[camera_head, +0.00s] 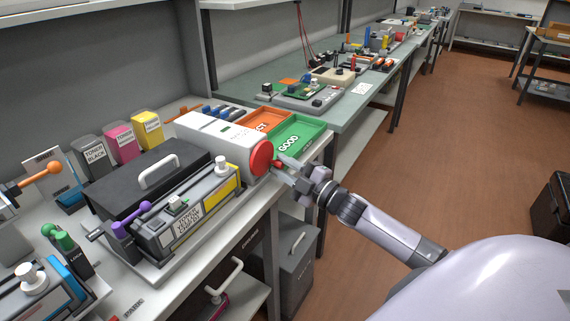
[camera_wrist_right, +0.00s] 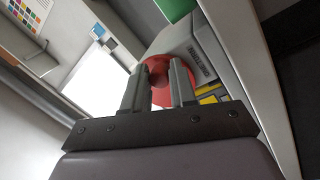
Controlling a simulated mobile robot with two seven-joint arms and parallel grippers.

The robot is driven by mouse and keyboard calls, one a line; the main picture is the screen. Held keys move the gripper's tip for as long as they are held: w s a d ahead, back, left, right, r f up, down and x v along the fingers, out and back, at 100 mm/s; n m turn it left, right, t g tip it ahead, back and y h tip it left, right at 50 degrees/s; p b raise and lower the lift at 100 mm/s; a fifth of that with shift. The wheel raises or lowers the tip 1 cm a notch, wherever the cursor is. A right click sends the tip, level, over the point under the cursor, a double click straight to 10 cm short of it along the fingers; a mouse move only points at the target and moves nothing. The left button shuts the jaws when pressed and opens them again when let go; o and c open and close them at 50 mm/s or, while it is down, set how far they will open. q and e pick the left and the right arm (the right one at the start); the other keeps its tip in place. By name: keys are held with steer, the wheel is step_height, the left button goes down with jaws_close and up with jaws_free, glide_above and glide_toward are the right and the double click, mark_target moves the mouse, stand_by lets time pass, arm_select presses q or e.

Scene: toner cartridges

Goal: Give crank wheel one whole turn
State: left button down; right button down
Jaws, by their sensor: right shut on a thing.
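The crank wheel is a red disc (camera_head: 262,158) on the right end of a white unit (camera_head: 205,135) at the near edge of the bench. A red knob (camera_head: 278,164) sticks out from the disc. My right gripper (camera_head: 284,166) reaches in from the right and is shut on this knob. In the right wrist view the red wheel (camera_wrist_right: 150,77) shows behind and between the two grey fingers (camera_wrist_right: 160,90), which partly hide it.
A black lidded unit with a white handle (camera_head: 160,168) and a purple lever (camera_head: 131,222) stand left of the wheel. A green GOOD tray (camera_head: 312,133) and an orange tray (camera_head: 268,119) lie behind it. Toner boxes (camera_head: 119,138) stand at the back. Open floor lies right.

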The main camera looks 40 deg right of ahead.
stand_by(0.3)
steer(key=c, duration=0.9)
jaws_free()
steer(key=shift+b+v, duration=0.3)
steer(key=shift+v, duration=3.25)
